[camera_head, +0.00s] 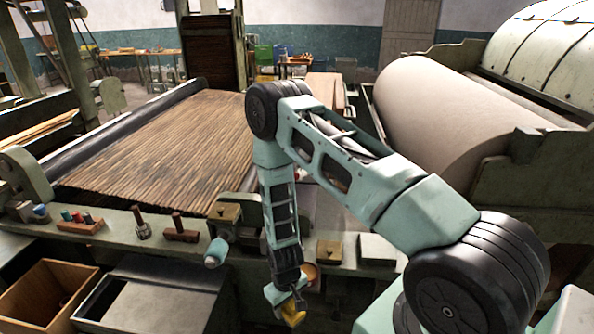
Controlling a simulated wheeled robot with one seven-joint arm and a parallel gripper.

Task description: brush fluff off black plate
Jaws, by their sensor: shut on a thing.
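My gripper (288,302) is at the bottom centre, pointing down in front of the machine's bench edge. It is small in view and partly hidden by its own wrist. It is shut on a small yellow thing (293,316); I cannot tell whether this is a brush. A round tan thing (311,272) shows just behind and to the right of the gripper; I cannot tell if they touch. I cannot make out the black plate or any fluff for certain.
A pale green bench ledge (110,232) carries a rack of coloured pieces (80,222), two wooden-handled tools and a brass-topped block (329,252). An open wooden box (45,292) and grey bin (150,292) stand below. A slatted bed (160,140) and large pale roller (440,125) lie behind.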

